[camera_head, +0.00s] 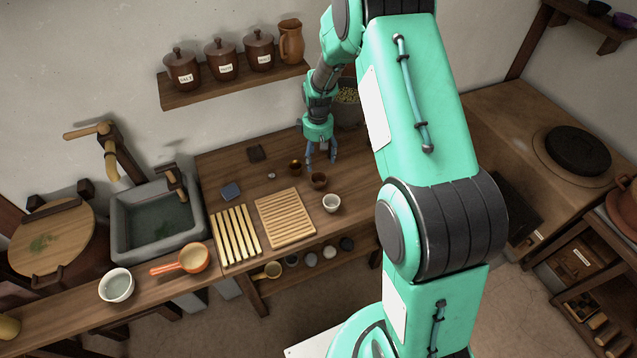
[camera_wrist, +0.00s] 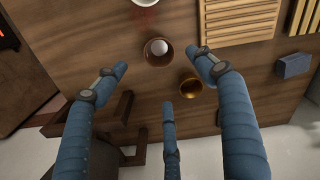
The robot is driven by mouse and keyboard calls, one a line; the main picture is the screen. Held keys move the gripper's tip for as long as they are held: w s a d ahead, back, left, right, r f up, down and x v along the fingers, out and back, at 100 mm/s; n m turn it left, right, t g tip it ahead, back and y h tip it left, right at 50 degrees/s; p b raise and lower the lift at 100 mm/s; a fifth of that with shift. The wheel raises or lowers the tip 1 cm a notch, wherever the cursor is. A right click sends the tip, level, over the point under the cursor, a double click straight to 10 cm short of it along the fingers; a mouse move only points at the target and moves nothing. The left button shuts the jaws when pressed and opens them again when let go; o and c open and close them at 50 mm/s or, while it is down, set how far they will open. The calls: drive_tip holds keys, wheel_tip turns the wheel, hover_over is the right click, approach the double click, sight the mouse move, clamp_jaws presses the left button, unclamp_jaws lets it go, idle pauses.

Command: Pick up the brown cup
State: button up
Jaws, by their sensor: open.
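The brown cup (camera_head: 318,181) stands on the wooden counter, just in front of my gripper (camera_head: 321,160) in the head view. In the wrist view the brown cup (camera_wrist: 148,57) shows from above, with a small round whitish thing inside it. My gripper (camera_wrist: 157,65) is open, with three blue fingers spread and nothing between them. The cup lies ahead of the fingers, near the two outer fingertips. I cannot tell whether any finger touches it. A small brass-coloured cup (camera_head: 296,167) stands close by; in the wrist view it (camera_wrist: 190,85) is beside the right finger.
A white cup (camera_head: 331,204) stands in front of the brown cup. A slatted wooden rack (camera_head: 285,219), brass-coloured bars (camera_head: 236,234) and a blue block (camera_head: 230,190) lie to the left. A large pot (camera_head: 348,112) stands behind my gripper, and a jar shelf (camera_head: 235,84) hangs above.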

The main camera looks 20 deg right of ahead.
drive_tip(key=b, duration=0.1)
hover_over(319, 180)
drive_tip(key=s+a, duration=0.1)
drive_tip(key=s, duration=0.1)
drive_tip(key=shift+w+f, duration=0.1)
drive_tip(key=shift+f, duration=4.15)
drive_tip(key=shift+f+b, duration=0.5)
drive_tip(key=shift+f, duration=2.1)
drive_tip(key=shift+c, duration=0.6)
drive_tip(key=c, duration=1.2)
